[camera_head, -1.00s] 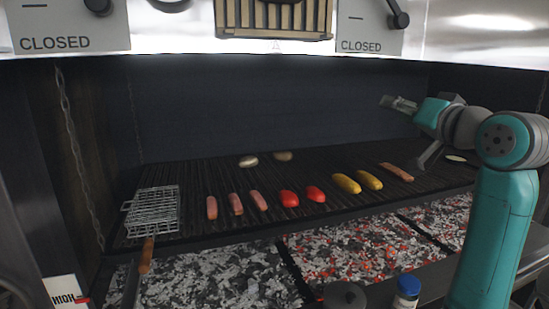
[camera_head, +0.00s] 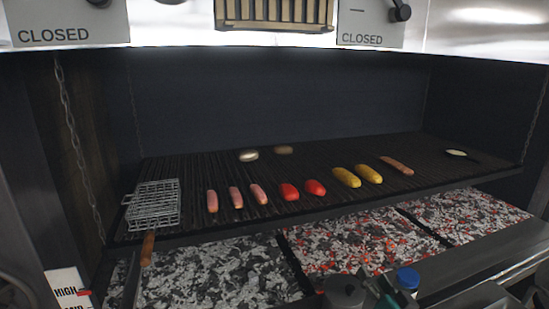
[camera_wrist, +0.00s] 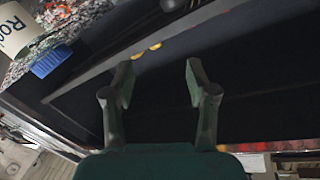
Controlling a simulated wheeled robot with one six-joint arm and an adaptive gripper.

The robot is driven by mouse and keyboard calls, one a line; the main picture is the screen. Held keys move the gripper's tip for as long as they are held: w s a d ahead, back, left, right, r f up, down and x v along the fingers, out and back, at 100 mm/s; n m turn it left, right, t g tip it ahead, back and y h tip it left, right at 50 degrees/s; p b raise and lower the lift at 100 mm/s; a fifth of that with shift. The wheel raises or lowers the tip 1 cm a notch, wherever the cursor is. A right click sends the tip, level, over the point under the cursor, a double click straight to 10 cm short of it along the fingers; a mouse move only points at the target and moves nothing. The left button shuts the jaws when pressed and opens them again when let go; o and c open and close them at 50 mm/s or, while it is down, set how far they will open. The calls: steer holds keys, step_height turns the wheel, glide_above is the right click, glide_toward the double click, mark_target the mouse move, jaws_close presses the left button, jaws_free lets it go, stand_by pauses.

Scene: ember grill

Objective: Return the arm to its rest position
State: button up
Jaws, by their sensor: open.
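My gripper (camera_wrist: 158,82) is open in the wrist view, its two dark green fingers apart with nothing between them.
The grill grate (camera_head: 330,203) holds several sausages (camera_head: 236,197), two red pieces (camera_head: 289,192), two yellow pieces (camera_head: 346,177) and a wire basket (camera_head: 153,205). Glowing coals (camera_head: 350,244) lie below.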

steer(key=s+a+f+n+g+h, duration=0.1)
steer(key=s+f, duration=0.7)
steer(key=s, duration=0.3)
steer(key=s+a+f, duration=0.2)
steer(key=s+f, duration=0.7)
steer(key=s, duration=0.2)
steer(key=s+a+r+n+g, duration=0.1)
steer(key=s+n, duration=0.3)
steer(key=s, duration=2.2)
steer(key=shift+s+a+r, duration=0.3)
steer(key=shift+a+r, duration=0.15)
steer(key=shift+r, duration=0.2)
